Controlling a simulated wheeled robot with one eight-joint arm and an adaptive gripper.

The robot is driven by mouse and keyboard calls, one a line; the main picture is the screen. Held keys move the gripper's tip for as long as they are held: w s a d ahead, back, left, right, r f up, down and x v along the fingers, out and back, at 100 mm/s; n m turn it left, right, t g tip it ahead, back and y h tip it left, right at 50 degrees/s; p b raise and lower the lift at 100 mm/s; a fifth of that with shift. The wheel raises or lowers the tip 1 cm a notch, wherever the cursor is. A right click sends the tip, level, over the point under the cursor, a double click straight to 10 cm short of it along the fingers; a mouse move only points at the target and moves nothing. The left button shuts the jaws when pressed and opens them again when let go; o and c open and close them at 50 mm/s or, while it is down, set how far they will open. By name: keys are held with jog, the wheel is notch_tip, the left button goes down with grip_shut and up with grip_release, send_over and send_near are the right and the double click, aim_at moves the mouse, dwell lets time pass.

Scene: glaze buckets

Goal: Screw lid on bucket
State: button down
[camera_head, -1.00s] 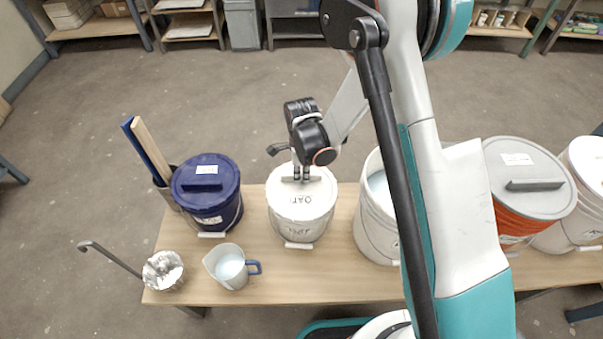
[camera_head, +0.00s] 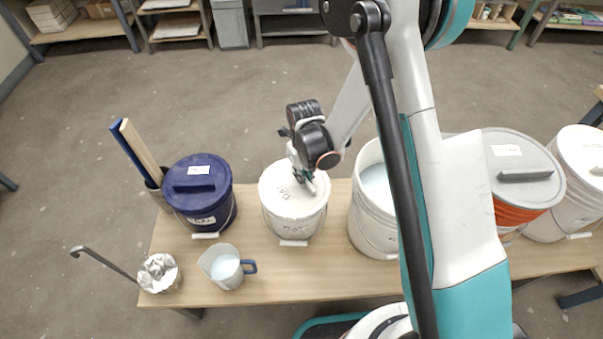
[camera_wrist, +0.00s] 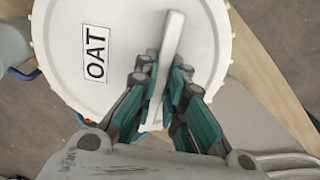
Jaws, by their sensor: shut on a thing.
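A white bucket (camera_head: 294,224) with dark lettering on its side stands on the wooden table. A white lid (camera_head: 283,191) with a label reading OAT lies on its top; the lid also fills much of the wrist view (camera_wrist: 75,88). My gripper (camera_head: 304,177) is above the lid, its fingers (camera_wrist: 163,90) on either side of the raised bar handle (camera_wrist: 172,40), shut on it. The lid looks level on the bucket. The seam between lid and bucket is too small to judge.
A lidded blue bucket (camera_head: 203,212) stands left, an open white bucket (camera_head: 365,225) right. An orange bucket with a grey lid (camera_head: 516,172) stands further right. Table (camera_head: 290,280) is bare in front.

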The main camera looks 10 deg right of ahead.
jog(key=c, duration=1.6)
grip_release()
jog(key=o, duration=0.9)
jog(key=shift+c, duration=0.2)
jog(key=shift+r, duration=0.1)
jog(key=shift+r+p, duration=1.9)
jog(key=shift+r, duration=1.5)
jog(key=shift+c, duration=0.4)
